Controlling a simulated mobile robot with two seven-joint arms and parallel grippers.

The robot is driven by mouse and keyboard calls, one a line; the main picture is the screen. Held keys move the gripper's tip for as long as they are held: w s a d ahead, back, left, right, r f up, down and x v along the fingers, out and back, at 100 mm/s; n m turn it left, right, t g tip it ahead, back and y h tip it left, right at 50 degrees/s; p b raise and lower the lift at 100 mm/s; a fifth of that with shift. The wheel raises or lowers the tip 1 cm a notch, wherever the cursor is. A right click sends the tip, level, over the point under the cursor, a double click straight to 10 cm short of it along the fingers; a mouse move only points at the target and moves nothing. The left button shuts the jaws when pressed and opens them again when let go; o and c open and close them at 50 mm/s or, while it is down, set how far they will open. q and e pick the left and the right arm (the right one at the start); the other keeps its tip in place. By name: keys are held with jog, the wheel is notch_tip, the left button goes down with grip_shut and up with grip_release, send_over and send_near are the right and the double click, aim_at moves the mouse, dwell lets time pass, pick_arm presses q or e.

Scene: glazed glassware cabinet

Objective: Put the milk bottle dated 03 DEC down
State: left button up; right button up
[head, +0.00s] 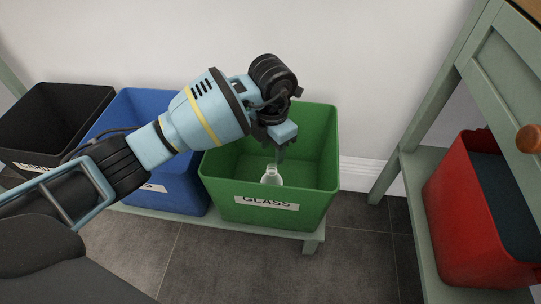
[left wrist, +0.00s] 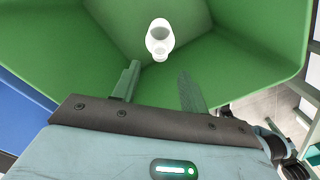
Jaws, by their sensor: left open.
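A white bottle (head: 271,177) is inside the green bin (head: 268,213) labelled GLASS. No date can be read on it. In the left wrist view the bottle (left wrist: 160,36) lies beyond the fingertips, with its round mouth towards the camera. My left gripper (head: 281,152) points down into the green bin, above the bottle. In the left wrist view the fingers of my left gripper (left wrist: 158,82) are apart with nothing between them. The bottle's base is hidden by the bin's front wall in the head view. My right gripper is not in view.
A blue bin (head: 181,198) and a black bin (head: 79,98) stand left of the green bin on a low pale green shelf (head: 311,236). A red bin (head: 449,217) sits under a green cabinet (head: 506,62) on the right. Tiled floor is clear in front.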

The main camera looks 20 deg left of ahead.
pick_arm(q)
jog(key=shift+r+p, duration=0.6)
jog(key=shift+r, duration=1.55)
